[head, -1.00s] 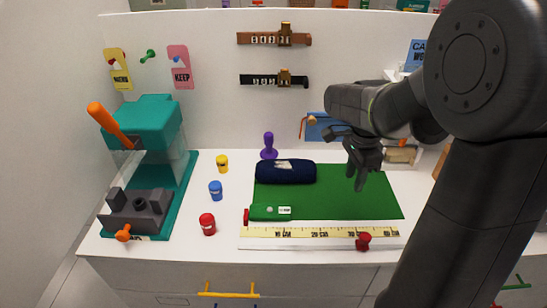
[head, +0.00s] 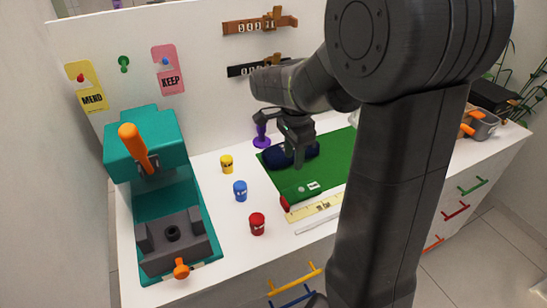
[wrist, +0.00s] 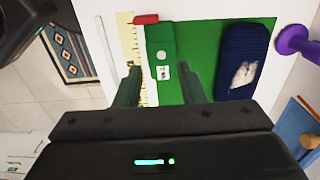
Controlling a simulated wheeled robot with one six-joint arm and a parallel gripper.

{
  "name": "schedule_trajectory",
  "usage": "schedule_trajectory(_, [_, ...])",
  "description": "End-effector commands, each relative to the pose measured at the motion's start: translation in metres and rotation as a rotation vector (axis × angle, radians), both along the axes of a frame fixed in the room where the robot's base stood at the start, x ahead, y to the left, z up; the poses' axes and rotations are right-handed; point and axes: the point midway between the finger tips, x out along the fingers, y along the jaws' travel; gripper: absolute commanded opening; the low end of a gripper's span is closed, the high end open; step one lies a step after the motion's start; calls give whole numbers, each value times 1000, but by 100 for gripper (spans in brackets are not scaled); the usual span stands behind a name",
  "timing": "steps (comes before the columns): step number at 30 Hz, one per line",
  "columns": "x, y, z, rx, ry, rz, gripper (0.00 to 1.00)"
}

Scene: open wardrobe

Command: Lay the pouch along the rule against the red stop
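A green pouch-like piece (wrist: 161,45) with a grey button and white label lies on the green mat (wrist: 205,35), beside the yellow rule (wrist: 128,40). A red piece (wrist: 147,18) is at its end; both also show in the head view, the green piece (head: 305,192) and red piece (head: 285,204). A navy bundle (wrist: 243,60) with a pale patch lies farther back on the mat; I cannot tell for certain which is the pouch. My gripper (wrist: 160,68) is open and empty, its fingers either side of the green piece in the wrist view, apparently above it.
A purple knobbed thing (head: 262,136) stands behind the mat. A teal press (head: 155,195) fills the left end. My arm hides the rule's right part.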

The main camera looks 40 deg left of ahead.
Motion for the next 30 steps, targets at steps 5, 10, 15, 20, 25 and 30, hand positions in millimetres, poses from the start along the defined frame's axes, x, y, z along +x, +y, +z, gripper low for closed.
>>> schedule_trajectory(5, [0, 0, 0, 0, 0, 0, 36])
schedule_trajectory(10, [0, 0, 0, 0, 0, 0, 50])
schedule_trajectory(15, [0, 0, -2, -1, 0, 0, 76])
schedule_trajectory(20, [0, -1, -18, -4, 2, 0, 76])
schedule_trajectory(25, [0, -1, -50, -5, 4, 0, 76])
schedule_trajectory(30, [0, -1, -84, -4, 2, 0, 76])
